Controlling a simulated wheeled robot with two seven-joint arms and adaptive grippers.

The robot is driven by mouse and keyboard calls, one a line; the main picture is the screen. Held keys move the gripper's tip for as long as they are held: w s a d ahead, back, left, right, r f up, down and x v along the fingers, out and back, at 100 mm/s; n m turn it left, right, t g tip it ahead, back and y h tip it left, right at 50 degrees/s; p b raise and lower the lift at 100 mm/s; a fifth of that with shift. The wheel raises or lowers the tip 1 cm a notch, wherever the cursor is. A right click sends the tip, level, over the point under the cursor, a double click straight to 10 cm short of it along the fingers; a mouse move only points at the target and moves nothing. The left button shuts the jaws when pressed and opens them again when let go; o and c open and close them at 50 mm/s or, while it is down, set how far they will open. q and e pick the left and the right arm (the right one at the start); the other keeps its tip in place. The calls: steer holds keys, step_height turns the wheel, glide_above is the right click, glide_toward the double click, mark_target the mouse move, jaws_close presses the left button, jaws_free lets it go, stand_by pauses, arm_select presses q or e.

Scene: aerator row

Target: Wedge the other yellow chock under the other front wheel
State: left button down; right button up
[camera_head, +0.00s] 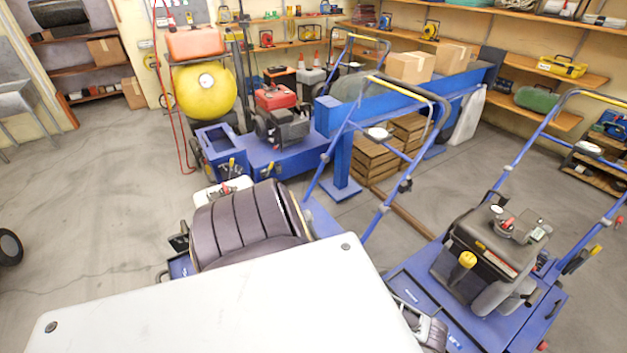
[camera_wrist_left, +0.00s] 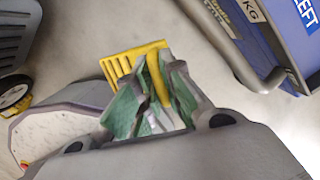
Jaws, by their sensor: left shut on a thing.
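A yellow chock (camera_wrist_left: 125,64) with a slotted face is in the left wrist view. My left gripper (camera_wrist_left: 158,74) is shut on it, with green-padded fingers around its bar. The chock is over bare grey floor, apart from a blue machine (camera_wrist_left: 275,35) marked "LEFT" at the upper right. A dark wheel with a pale hub (camera_wrist_left: 12,97) is at the left edge, with a bit of yellow beside it; I cannot tell whether that is a chock. Neither gripper shows in the head view, and no chock can be made out there.
In the head view, a machine with a dark ribbed drum (camera_head: 235,228) stands near the middle. A blue engine machine (camera_head: 490,265) stands at the right. Behind are wooden crates (camera_head: 375,160) and a yellow tank (camera_head: 205,91). The floor (camera_head: 90,190) at left is open.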

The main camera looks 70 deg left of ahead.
arm_select(q)
steer(key=w+r+n+g+h+p, duration=0.1)
steer(key=r+n+p, duration=0.7)
steer(key=r, duration=0.8)
steer(key=w+r+n+g+p, duration=0.1)
steer(key=w+r+n+p, duration=0.3)
steer(key=r+n+p, duration=0.4)
step_height(320, 180, up, 8)
steer(key=n, duration=0.5)
steer(key=shift+w+a+r+h, duration=0.15)
steer(key=shift+a+r+h, duration=0.1)
steer(key=shift+a+h, duration=0.15)
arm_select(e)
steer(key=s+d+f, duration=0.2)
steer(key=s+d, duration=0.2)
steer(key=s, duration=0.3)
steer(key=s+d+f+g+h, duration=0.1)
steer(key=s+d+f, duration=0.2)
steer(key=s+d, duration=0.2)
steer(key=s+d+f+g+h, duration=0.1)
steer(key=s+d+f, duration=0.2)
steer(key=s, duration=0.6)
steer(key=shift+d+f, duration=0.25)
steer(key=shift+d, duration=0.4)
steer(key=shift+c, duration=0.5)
